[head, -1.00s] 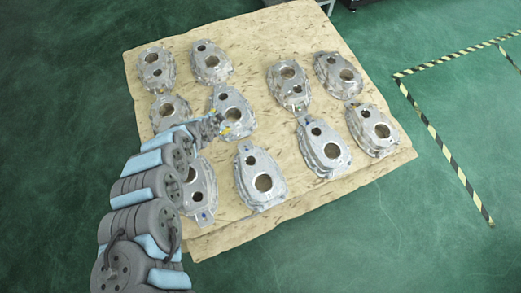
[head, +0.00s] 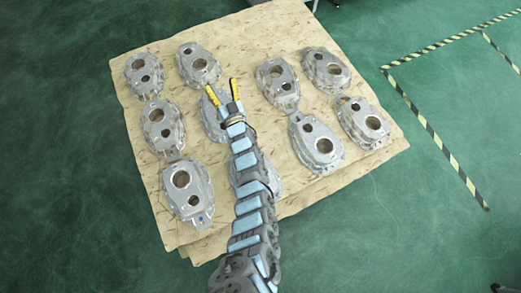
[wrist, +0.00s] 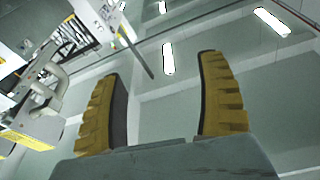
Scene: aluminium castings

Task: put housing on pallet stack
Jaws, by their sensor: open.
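Several silver cast housings lie spaced out on the pallet stack's wooden board (head: 235,30) in the head view. One housing (head: 216,126) is partly hidden behind my gripper, and another below it is mostly covered by my arm. Clear ones are a left-front housing (head: 187,190), a middle-right housing (head: 316,143) and a right housing (head: 363,122). My gripper (head: 222,90) is open and empty, its yellow fingers above the board. In the wrist view my open fingers (wrist: 162,105) point toward walls and ceiling lights, with no housing between them.
Green floor surrounds the stack. Black-and-yellow floor tape (head: 436,137) runs to the right of it. The wrist view shows white machinery (wrist: 40,95) at the left. Bare board lies between the housings and along the front right edge.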

